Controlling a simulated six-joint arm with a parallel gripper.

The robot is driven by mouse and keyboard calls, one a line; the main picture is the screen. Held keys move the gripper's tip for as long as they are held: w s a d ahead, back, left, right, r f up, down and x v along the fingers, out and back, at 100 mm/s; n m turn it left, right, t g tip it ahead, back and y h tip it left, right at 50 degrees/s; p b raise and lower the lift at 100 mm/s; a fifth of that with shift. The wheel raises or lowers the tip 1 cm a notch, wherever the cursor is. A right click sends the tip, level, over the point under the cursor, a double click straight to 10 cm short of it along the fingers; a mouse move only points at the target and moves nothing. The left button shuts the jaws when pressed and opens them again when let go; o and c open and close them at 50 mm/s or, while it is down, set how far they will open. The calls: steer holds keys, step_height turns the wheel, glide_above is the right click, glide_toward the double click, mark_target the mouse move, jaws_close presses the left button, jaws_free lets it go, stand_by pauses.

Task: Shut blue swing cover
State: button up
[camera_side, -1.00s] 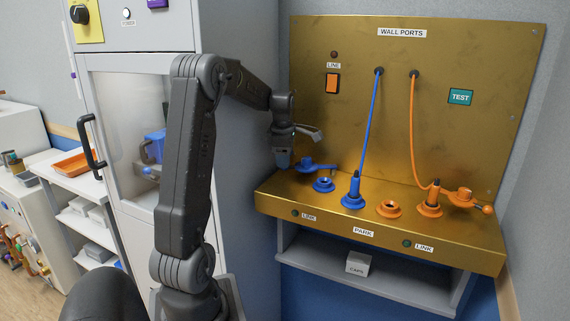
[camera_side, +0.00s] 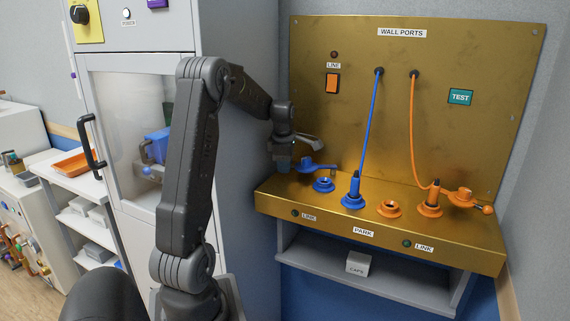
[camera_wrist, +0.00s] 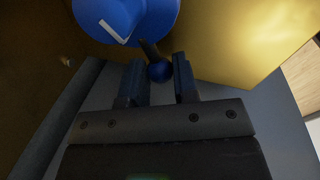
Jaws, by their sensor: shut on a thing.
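The blue swing cover (camera_side: 308,164) is at the left end of the brass ledge, swung up off the blue port (camera_side: 324,185), which is open with its dark hole showing. In the wrist view the cover (camera_wrist: 125,14) is a large blue disc at the top, with a dark stem and a blue ball knob (camera_wrist: 159,71). My gripper (camera_side: 284,162) is at the cover's left side. In the wrist view my gripper (camera_wrist: 158,78) has its two fingers on either side of the knob, shut on it. In the side view my gripper hides the knob.
A blue plug (camera_side: 353,191) with a cable stands right of the open port. An empty orange port (camera_side: 389,208), an orange plug (camera_side: 430,200) and an orange swing cover (camera_side: 462,195) follow to the right. A grey cabinet (camera_side: 240,130) stands close on the left.

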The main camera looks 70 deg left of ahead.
jaws_close()
steer(key=shift+s+d+n, duration=0.1)
steer(key=shift+d+n, duration=0.3)
steer(key=shift+d, duration=0.25)
steer(key=d+n, duration=0.4)
steer(key=d, duration=0.1)
steer(key=d+n+g, duration=0.1)
steer(key=d+n, duration=0.1)
steer(key=d, duration=0.1)
steer(key=shift+w, duration=0.35)
steer(key=shift+w+d+n+g, duration=0.15)
steer(key=shift+w+d+n, duration=0.15)
steer(key=shift+d+n, duration=0.35)
steer(key=shift+w+d+n+g, duration=0.15)
steer(key=shift+w+d+n, duration=0.15)
steer(key=shift+d+n, duration=0.35)
steer(key=o, duration=0.8)
jaws_free()
